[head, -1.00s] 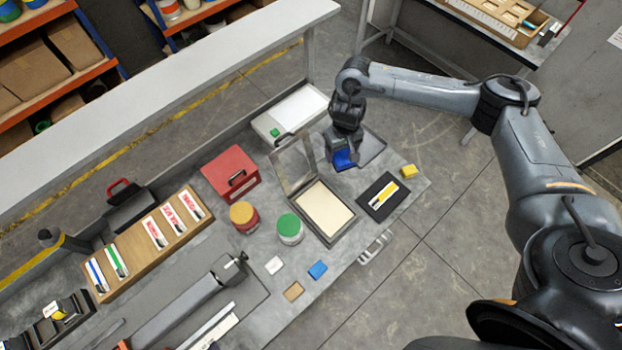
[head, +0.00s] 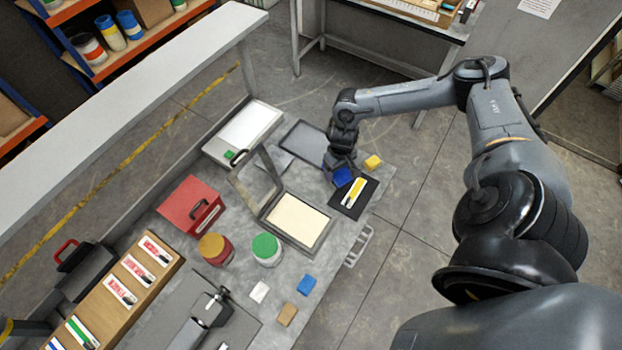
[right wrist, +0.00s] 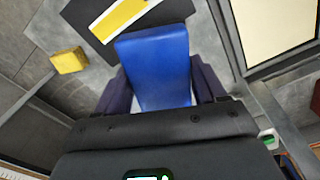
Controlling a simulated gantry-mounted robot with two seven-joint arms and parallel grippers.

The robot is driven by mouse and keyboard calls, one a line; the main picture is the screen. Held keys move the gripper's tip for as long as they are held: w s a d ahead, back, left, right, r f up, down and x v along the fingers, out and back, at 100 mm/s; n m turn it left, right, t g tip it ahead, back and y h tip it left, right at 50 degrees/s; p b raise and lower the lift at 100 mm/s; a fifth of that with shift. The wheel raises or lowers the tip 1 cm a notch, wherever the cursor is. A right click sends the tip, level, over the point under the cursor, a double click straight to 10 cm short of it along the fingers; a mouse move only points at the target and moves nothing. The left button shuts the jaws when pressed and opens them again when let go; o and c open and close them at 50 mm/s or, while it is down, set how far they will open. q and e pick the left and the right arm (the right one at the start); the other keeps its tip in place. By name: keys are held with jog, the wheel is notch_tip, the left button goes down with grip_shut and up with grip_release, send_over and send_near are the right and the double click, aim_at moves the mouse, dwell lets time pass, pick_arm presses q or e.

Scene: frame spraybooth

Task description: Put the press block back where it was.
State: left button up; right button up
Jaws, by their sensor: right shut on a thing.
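The press block, which I take to be the blue block (head: 342,177), is held in my right gripper (head: 339,166). In the right wrist view the blue block (right wrist: 155,62) sits between the two fingers of the right gripper (right wrist: 160,88), which is shut on it. The block is at the edge of a black mat (head: 340,206) that carries a white and yellow card (head: 354,192). I cannot tell whether the block touches the mat or the bench. My left gripper is not in view.
A yellow block (head: 373,162) lies close beside the gripper. A dark empty tray (head: 305,143) lies behind it. An open hinged frame with a cream pad (head: 297,221) stands to the left. The bench edge is close on the right.

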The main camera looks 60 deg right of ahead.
send_over(311, 182)
notch_tip(311, 182, down, 5)
jog(key=shift+a+f, duration=0.1)
jog(key=shift+f, duration=2.05)
jog(key=shift+f, duration=0.15)
jog(key=o, duration=0.9)
jog(key=shift+o, duration=0.2)
jog(key=shift+r, duration=0.65)
notch_tip(311, 182, up, 11)
jog(key=shift+s, duration=0.1)
